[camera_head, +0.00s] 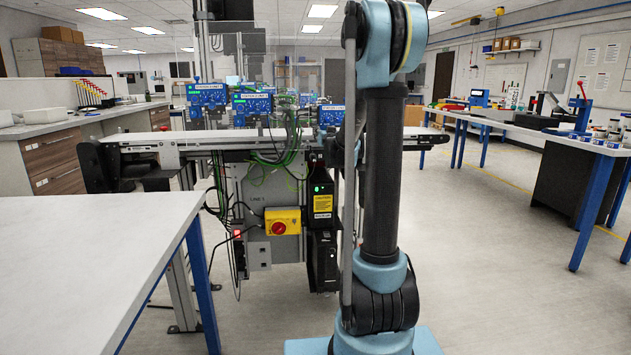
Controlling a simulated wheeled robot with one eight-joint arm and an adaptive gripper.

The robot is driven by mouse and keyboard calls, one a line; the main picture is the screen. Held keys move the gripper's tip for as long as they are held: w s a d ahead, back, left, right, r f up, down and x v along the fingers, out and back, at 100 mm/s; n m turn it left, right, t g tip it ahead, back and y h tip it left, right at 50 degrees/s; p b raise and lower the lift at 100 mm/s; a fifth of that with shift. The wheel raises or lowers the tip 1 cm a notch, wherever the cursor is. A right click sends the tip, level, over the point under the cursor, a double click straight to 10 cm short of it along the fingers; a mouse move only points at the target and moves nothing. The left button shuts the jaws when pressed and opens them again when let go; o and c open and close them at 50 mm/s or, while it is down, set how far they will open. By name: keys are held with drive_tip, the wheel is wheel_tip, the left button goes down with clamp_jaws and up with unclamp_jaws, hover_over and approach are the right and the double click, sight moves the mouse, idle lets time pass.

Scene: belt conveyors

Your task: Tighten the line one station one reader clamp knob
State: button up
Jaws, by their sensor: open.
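The line one conveyor (405,133) runs across the middle of the view, with a panel marked LINE 1 (257,199) below it. Several blue station boxes with labels stand along it: one at the left (207,94), a second beside it (252,103), and one by my arm (331,115). The labels are too small to read surely. I cannot make out the reader clamp knob. My arm rises upright right of centre and covers part of the conveyor. My gripper is not in this view.
A white table (90,260) with blue legs fills the lower left. A yellow switch box with a red knob (279,228) is on the conveyor's front. Green cables (285,150) hang from the line. A workbench (570,140) stands at right. The floor (490,260) is clear at right.

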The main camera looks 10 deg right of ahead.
drive_tip(key=s, duration=1.7)
drive_tip(key=s+a+f+n+g+y, duration=0.4)
drive_tip(key=s+a+f, duration=0.3)
drive_tip(key=s, duration=0.5)
drive_tip(key=shift+s+a+f+g, duration=0.15)
drive_tip(key=shift+f+g, duration=0.65)
drive_tip(key=shift+f, duration=0.4)
